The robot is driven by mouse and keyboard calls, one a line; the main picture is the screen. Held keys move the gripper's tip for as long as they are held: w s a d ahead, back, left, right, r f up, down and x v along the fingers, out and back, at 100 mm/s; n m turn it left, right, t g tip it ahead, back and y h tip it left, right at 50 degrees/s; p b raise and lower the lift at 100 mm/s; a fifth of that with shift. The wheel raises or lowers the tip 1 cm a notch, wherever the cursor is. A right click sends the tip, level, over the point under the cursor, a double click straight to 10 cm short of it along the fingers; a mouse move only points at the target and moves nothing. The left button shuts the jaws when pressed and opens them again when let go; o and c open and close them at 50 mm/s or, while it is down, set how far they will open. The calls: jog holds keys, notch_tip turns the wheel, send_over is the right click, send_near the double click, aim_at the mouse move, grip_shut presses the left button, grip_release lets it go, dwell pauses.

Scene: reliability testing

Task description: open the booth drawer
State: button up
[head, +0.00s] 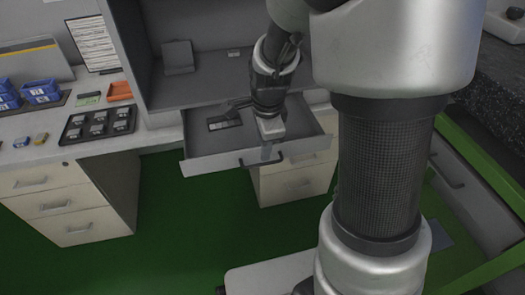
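The booth drawer (218,160) is pulled out below the grey booth (200,80). Its front panel and dark bar handle stand clear of the booth, and its inside shows. A dark flat item with a light label (224,123) lies inside. My gripper (267,152) points down over the drawer's front, at the handle. The fingertips are small in the picture, and I cannot tell whether they are closed around the handle.
A white counter (40,150) on the left holds a black tray of small parts (72,134), blue bins (40,97) and an orange tray (119,91). Cream drawer cabinets (65,205) stand below. A green frame (480,165) is at right.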

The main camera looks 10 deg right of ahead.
notch_tip(320, 180, up, 11)
jog(key=s+p, duration=0.2)
jog(key=shift+f, duration=0.1)
jog(key=s+r+n+t, duration=0.3)
jog(key=s+r+n, duration=0.7)
jog(key=s+n, duration=0.6)
notch_tip(320, 180, up, 16)
jog(key=w+n+p, duration=0.1)
jog(key=p, duration=1.5)
jog(key=shift+w+d+n, duration=0.15)
jog(key=shift+d+n, duration=0.05)
jog(key=shift+n, duration=0.2)
